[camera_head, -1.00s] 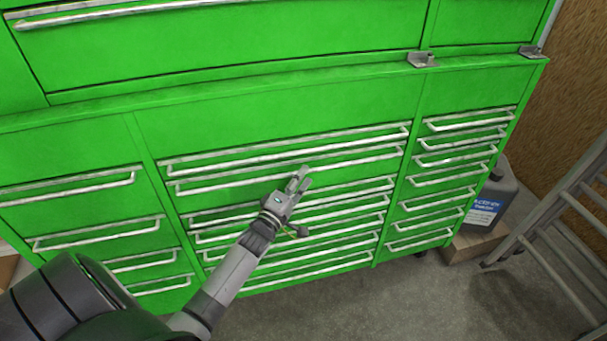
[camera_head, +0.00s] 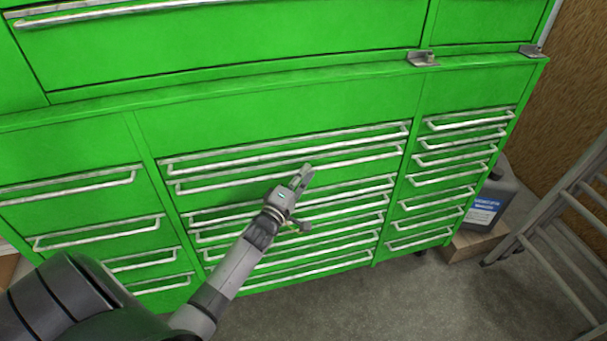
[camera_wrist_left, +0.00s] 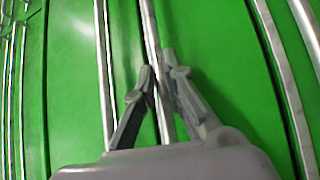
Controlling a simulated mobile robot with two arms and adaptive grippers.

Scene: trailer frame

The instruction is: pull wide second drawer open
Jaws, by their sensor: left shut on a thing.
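The green tool chest has a wide middle column of drawers with long silver bar handles. The second wide drawer's handle (camera_head: 360,156) is the second bar from the top, and its drawer looks closed. My left gripper (camera_head: 305,171) is at this bar, right of its middle. In the left wrist view, the bar (camera_wrist_left: 151,35) runs between the two fingers of my left gripper (camera_wrist_left: 157,72), which are shut on it. The fingers hide a short piece of the bar. My right gripper is not in view.
The first wide handle (camera_head: 290,149) runs close above, and several more wide handles lie below. Narrower drawer columns flank both sides. A grey jug (camera_head: 487,205) and a ladder (camera_head: 575,215) stand at the right. Concrete floor (camera_head: 400,300) is clear in front.

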